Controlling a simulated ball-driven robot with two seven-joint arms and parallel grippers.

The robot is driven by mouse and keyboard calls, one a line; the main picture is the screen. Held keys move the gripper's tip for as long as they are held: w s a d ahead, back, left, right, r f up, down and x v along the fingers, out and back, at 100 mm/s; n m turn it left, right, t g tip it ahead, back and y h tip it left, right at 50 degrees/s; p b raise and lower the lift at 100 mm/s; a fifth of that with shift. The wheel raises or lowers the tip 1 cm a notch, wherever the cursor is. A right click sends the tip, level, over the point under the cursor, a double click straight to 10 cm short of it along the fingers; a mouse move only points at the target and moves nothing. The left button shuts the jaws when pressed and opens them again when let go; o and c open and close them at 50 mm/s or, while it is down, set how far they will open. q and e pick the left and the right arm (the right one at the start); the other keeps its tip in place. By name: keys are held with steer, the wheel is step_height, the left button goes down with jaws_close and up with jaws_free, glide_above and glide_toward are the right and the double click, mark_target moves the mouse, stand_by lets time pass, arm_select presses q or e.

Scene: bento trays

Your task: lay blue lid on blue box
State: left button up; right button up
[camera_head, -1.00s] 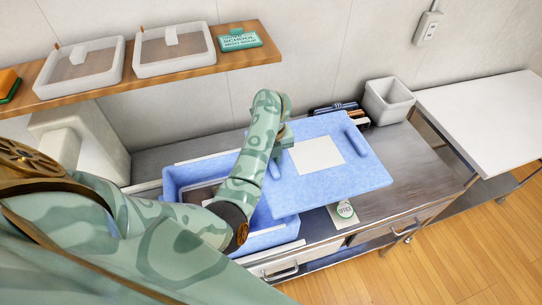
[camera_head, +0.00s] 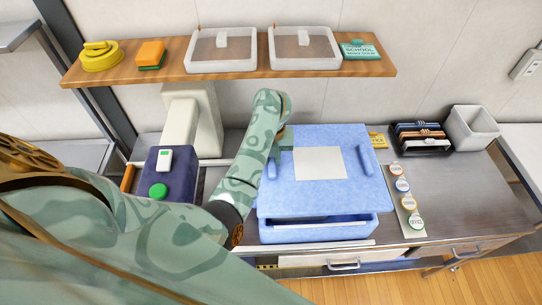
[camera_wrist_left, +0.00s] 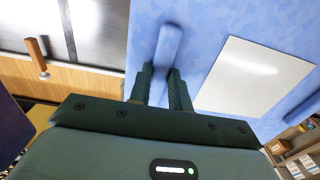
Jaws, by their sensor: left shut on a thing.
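The blue lid (camera_head: 325,195) is a flat speckled blue panel with a blank white label and two raised handles. My left gripper (camera_head: 279,146) is shut on its left handle; the handle also shows between the fingers in the left wrist view (camera_wrist_left: 167,48). The lid is over the blue box (camera_head: 315,233) and covers most of its opening. A dark gap shows between the lid's front edge and the box's front wall, so the lid does not look flush there. The arm hides the box's left side. My right gripper is not in view.
A dark blue case with a green button (camera_head: 180,180) stands left of the box. A strip of round labelled tags (camera_head: 408,205) lies to the right. A dark rack (camera_head: 420,138) and a grey bin (camera_head: 470,128) stand at the back right. A wooden shelf (camera_head: 235,72) with clear trays hangs above.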

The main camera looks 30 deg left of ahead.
arm_select(q)
steer(key=shift+f+b, duration=2.8)
steer(key=shift+f, duration=0.4)
steer(key=shift+r, duration=0.1)
steer(key=shift+f+b, duration=0.35)
steer(key=shift+f, duration=0.6)
steer(key=o, duration=1.5)
